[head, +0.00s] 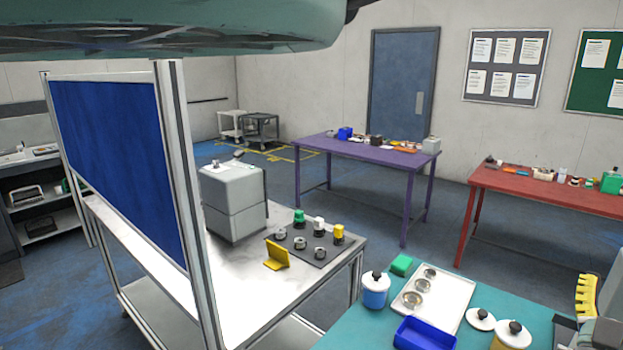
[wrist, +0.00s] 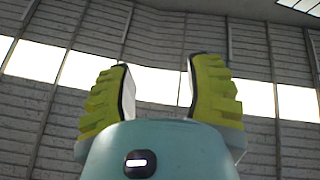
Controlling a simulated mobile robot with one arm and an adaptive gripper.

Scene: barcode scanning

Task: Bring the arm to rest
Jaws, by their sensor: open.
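My gripper (wrist: 157,78) shows in the wrist view with its two ridged yellow-green fingers well apart. Nothing is between them, and behind them are only a ribbed wall and bright windows, so it points up or away from the tables. In the head view one ridged yellow finger (head: 586,297) shows at the lower right edge, in front of the teal table; the rest of the gripper is mostly out of frame. A large teal part of my own body crosses the top of the head view.
The teal table (head: 352,332) holds a white tray (head: 462,287), a blue bin (head: 425,336) and lidded jars. A white bench (head: 255,305) with a blue panel (head: 120,150) carries a grey box (head: 233,200). Purple (head: 360,152) and red (head: 545,192) tables stand behind. Floor between is clear.

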